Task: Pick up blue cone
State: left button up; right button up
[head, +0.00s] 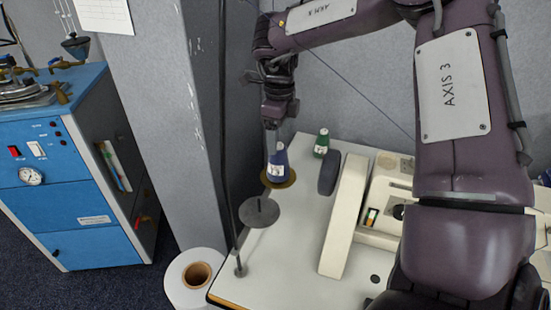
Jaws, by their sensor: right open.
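A small blue cone (278,166) with a pale label stands upright on a brass-coloured disc (268,181) near the far left edge of the white table (285,255). My right gripper (273,142) is open and points down at the top of the blue cone. Its fingers overlap the cone's tip in the picture; I cannot tell whether they touch it. My left gripper is not in view.
A green cone (321,145) stands behind and right of the blue one. A grey disc (259,212) and a thin upright rod are at the left edge. A dark rounded block (329,174) and a cream machine (347,215) stand to the right. The front left tabletop is clear.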

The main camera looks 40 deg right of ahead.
aim_at(279, 144)
jog(key=shift+s+f, duration=0.1)
jog(key=shift+f, duration=0.45)
notch_tip(279, 144, down, 4)
jog(key=shift+r+p, duration=0.2)
jog(key=shift+p, duration=0.25)
jog(key=shift+w+f, duration=0.2)
jog(key=shift+f, duration=0.3)
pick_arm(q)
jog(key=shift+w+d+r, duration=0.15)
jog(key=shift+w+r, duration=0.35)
pick_arm(e)
jog(key=c, duration=1.2)
